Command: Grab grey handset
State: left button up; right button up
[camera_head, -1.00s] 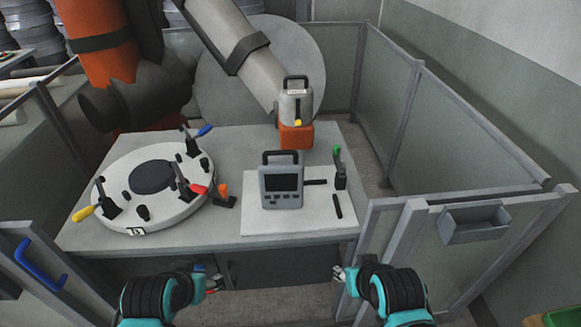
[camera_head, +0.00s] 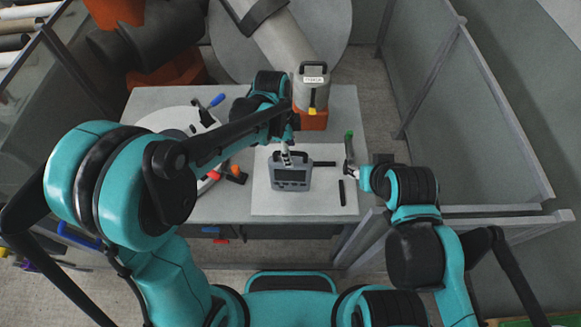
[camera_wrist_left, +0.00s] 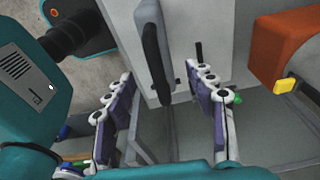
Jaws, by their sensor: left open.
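The grey handset (camera_head: 291,178), a boxy device with a dark screen, several buttons and a carry handle on top, stands on the white board. My left gripper (camera_head: 287,157) is above it at the handle. In the left wrist view the open left gripper (camera_wrist_left: 158,74) has its purple-padded fingers apart on either side of the dark handle (camera_wrist_left: 152,50). The handle appears between them, and I cannot tell if a finger touches it. My right gripper (camera_head: 352,171) is beside the green-handled tool (camera_head: 348,146), right of the handset; its jaws are too small to read.
A white board (camera_head: 315,204) lies under the handset, with a black bar (camera_head: 341,192) on it. An orange block with a grey canister (camera_head: 313,92) stands behind. A round white mould with clamps is at the left, partly hidden by my arm. Fence panels (camera_head: 480,130) stand at the right.

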aim_at(290, 171)
pick_arm(q)
notch_tip(290, 171, down, 7)
jog(key=b, duration=0.1)
jog(key=shift+d, duration=0.15)
jog(key=shift+s+r, duration=0.1)
grip_shut()
